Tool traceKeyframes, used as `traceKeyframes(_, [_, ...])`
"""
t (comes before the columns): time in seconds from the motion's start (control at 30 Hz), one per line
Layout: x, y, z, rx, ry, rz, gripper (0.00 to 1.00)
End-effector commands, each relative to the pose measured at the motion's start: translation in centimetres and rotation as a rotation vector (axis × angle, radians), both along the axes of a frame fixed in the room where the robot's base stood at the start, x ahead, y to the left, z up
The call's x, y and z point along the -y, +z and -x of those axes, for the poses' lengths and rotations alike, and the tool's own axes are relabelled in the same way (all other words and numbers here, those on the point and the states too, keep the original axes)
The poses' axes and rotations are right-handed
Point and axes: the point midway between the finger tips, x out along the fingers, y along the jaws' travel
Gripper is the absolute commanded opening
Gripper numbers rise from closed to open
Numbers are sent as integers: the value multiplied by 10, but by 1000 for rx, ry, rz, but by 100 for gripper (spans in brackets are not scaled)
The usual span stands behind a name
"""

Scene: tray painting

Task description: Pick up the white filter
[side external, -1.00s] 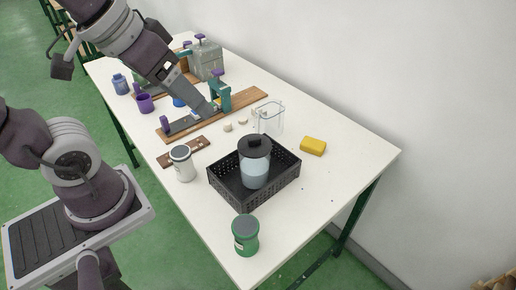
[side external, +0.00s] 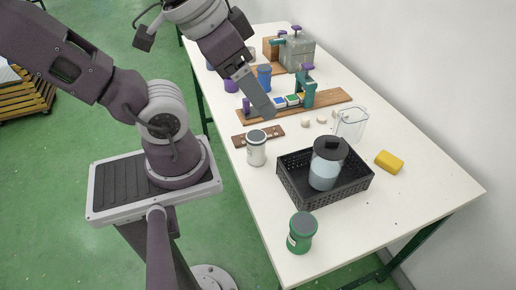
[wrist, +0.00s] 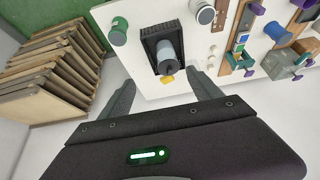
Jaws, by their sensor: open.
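Several small off-white pieces (side external: 305,122) lie on the table between the long wooden board and the clear jug. They also show in the wrist view (wrist: 211,58), right of the black crate. They are too small to tell which one is the white filter. My gripper (side external: 266,112) appears over the near edge of the wooden board in the side view, left of these pieces. In the wrist view my gripper (wrist: 162,79) has its two fingers wide apart with nothing held between them.
A black crate (side external: 290,183) holds a dark-lidded container (side external: 325,170). A clear jug (side external: 351,124), yellow sponge (side external: 389,162), white can (side external: 256,148) and green can (side external: 301,232) stand around it. A teal clamp (side external: 308,92) rises from the wooden board (side external: 335,97). The front right table is clear.

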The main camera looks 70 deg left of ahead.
Motion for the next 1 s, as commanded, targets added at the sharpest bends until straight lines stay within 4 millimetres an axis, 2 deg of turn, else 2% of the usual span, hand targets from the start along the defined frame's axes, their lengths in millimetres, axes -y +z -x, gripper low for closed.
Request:
traceKeyframes(0.43, [0, 0, 0, 0, 0, 0, 77])
traceKeyframes(0.53, [-3, -7, -2, -53, -17, -28, 77])
traceKeyframes(0.67, [-20, -41, -9, -283, -107, -172, 77])
traceKeyframes(0.77, [-38, -74, -16, -497, -225, -344, 77])
traceKeyframes(1.0, [-82, -156, -39, -937, -625, -828, 77])
